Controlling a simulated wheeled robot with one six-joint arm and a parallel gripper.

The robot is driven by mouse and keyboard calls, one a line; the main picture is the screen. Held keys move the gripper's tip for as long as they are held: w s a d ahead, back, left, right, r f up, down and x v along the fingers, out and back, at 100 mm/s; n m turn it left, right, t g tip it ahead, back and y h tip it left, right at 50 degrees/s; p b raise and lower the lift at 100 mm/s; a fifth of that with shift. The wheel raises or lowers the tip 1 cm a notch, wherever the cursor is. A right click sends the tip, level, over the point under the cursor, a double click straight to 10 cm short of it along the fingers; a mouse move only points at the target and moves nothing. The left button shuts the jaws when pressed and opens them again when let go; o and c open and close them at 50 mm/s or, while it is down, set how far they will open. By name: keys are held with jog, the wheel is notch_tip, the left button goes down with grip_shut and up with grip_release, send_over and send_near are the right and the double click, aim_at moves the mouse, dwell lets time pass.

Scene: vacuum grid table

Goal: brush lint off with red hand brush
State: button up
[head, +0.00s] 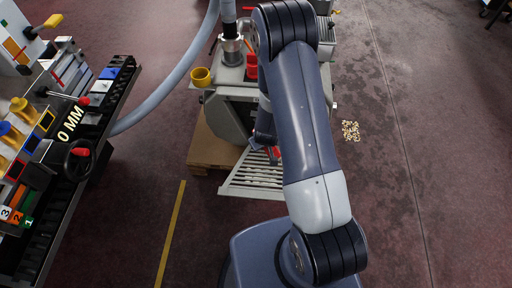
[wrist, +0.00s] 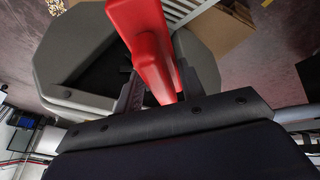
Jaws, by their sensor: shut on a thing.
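My gripper (wrist: 157,88) is shut on the red hand brush (wrist: 143,38). In the wrist view the smooth red body rises between the two dark fingers and runs out of the top edge; no bristles show. In the head view a small red part of the brush (head: 276,152) shows beside my forearm, by the pale slatted grid (head: 255,188). My arm hides most of the gripper there. White slats of the grid show at the top of the wrist view (wrist: 190,12). I cannot make out lint on the slats, nor whether the brush touches them.
A grey machine (head: 228,118) with a yellow cup (head: 201,77) and a red cylinder (head: 251,66) stands behind the grid. A long workbench (head: 95,125) stands at left. A pile of pale chips (head: 350,131) lies on the floor at right. The floor around it is clear.

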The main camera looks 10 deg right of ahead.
jog(key=w+f+n+t+b, duration=0.1)
jog(key=w+f+n+b, duration=0.1)
jog(key=b, duration=0.2)
jog(key=w+f+n+t+b, duration=0.1)
jog(key=f+n+t+b, duration=0.1)
jog(key=f+b, duration=0.1)
jog(key=w+f+n+t+b, duration=0.2)
jog(key=f+b, duration=0.1)
jog(key=b, duration=0.2)
jog(key=shift+w+a+f+n+h, duration=0.25)
jog(key=shift+w+n+h, duration=0.05)
jog(key=shift+n+h, duration=0.1)
jog(key=w+a+f+n+t+y+b, duration=0.1)
jog(key=w+f+n+t+y+b, duration=0.2)
jog(key=b, duration=1.6)
notch_tip(320, 180, down, 4)
jog(key=w+n+t, duration=0.1)
jog(key=n+t, duration=0.2)
jog(key=t, duration=0.2)
jog(key=shift+n+y+b, duration=0.3)
jog(key=shift+n+b, duration=0.1)
jog(key=shift+w, duration=0.15)
jog(key=shift+w+d, duration=0.3)
jog(key=shift+w, duration=0.65)
jog(key=shift+w+d, duration=0.3)
jog(key=shift+w, duration=0.6)
jog(key=shift+w+d, duration=0.3)
jog(key=shift+w, duration=0.65)
